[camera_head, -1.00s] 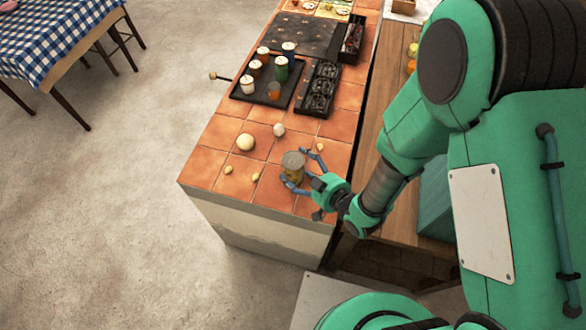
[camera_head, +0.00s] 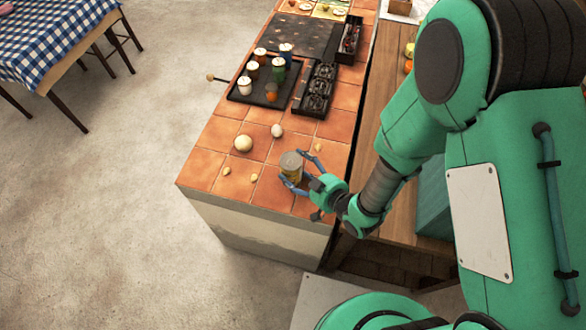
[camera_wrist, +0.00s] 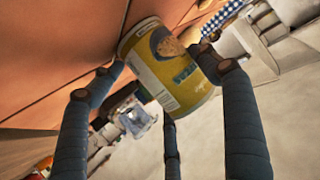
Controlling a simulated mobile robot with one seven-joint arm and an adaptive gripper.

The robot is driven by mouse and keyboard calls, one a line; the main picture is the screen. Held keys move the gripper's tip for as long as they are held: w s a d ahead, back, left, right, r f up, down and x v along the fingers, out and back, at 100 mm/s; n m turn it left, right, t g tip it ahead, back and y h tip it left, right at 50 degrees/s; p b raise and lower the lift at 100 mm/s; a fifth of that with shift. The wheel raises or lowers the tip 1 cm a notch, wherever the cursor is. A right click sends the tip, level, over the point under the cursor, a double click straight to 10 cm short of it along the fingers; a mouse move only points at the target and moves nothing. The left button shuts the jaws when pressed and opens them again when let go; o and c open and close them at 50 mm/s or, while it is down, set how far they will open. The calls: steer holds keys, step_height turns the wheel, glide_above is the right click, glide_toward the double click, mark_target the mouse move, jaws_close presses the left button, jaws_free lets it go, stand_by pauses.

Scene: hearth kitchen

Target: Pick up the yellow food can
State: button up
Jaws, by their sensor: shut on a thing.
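The yellow food can (camera_head: 292,167) has a grey top and is near the front end of the tiled counter (camera_head: 208,170). My gripper (camera_head: 294,175) has its blue fingers around the can and is shut on it. In the wrist view the can (camera_wrist: 165,68) shows a yellow label with a food picture, tilted in the picture between the fingers of my gripper (camera_wrist: 155,75). I cannot tell from these views whether the can's base touches the tiles.
A round pale ball-like item (camera_head: 243,143), an egg-like item (camera_head: 277,130) and several small bits lie near the can. A black tray (camera_head: 252,95) with several jars and a black divided box (camera_head: 316,90) stand farther back. The floor to the left is open.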

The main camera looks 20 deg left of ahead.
mark_target(301, 164)
steer(key=shift+r, duration=0.1)
steer(key=shift+r+p, duration=0.4)
steer(key=shift+r, duration=0.4)
step_height(301, 164, up, 2)
steer(key=shift+r+p, duration=0.1)
steer(key=shift+p, duration=0.3)
steer(key=s+d+r+p, duration=0.1)
steer(key=s+d, duration=0.8)
steer(key=s, duration=0.4)
steer(key=shift+d+p, duration=0.15)
steer(key=shift+p, duration=0.25)
